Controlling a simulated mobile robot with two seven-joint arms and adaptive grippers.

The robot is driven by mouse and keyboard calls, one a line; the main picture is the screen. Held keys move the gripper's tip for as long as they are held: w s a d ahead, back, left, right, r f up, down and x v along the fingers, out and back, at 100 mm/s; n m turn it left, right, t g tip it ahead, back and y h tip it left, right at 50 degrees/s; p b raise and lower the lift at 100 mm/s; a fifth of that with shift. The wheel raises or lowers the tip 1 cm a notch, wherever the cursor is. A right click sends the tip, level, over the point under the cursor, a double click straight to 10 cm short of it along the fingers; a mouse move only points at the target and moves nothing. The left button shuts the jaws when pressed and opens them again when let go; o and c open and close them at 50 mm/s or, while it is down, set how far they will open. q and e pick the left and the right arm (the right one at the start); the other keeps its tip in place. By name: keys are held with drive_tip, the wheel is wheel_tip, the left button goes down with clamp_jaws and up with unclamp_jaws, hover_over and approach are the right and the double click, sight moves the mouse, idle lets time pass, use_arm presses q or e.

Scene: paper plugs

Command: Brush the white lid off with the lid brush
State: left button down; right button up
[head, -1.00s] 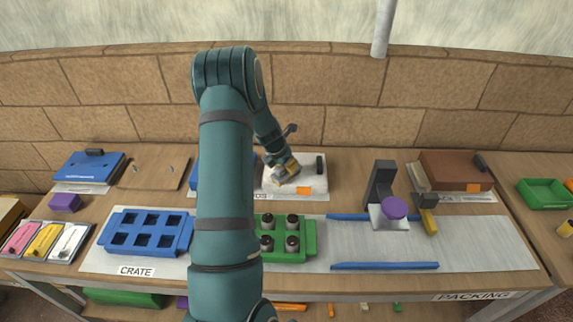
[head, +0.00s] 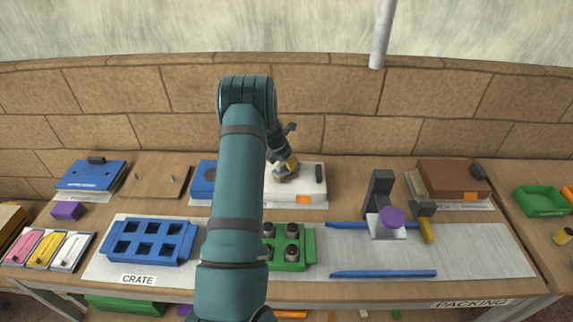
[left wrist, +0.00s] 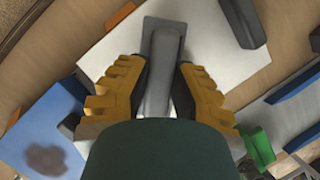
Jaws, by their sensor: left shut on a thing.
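The white lid (head: 312,178) lies flat at the back middle of the bench, with a black handle on its right part and an orange tag on its front edge. It fills much of the left wrist view (left wrist: 215,50), where its visible surface looks clean. My left gripper (head: 288,165) is over the lid's left part. Its yellow fingers are shut on the grey lid brush (left wrist: 163,85), whose flat grey end shows over the lid. Whether the brush touches the lid I cannot tell. A brownish patch shows under the gripper in the head view, too small to make out.
A blue lid (head: 204,187) with a dark smudge lies just left, partly behind my arm. A green rack (head: 292,255) with several dark-topped plugs and a blue crate (head: 150,240) stand in front. A dark grey stand (head: 379,195) and a brown lid (head: 447,175) are right.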

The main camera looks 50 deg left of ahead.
use_arm(q)
drive_tip(key=shift+w+a, duration=1.3)
drive_tip(key=shift+a, duration=0.2)
drive_tip(key=shift+s+d+r+p, duration=0.1)
drive_tip(key=shift+s+d+p, duration=0.4)
drive_tip(key=shift+s+d, duration=1.75)
drive_tip(key=shift+d, duration=0.25)
drive_tip(key=shift+s+d, duration=1.05)
drive_tip(key=shift+d, duration=0.3)
drive_tip(key=shift+w+a, duration=0.45)
drive_tip(key=shift+w+a+p, duration=0.8)
drive_tip(key=shift+w+a, duration=0.3)
drive_tip(key=shift+a, duration=0.25)
drive_tip(key=shift+w+a, duration=1)
drive_tip(key=shift+a, duration=0.15)
drive_tip(key=shift+w+a, duration=0.75)
drive_tip(key=shift+a, duration=0.15)
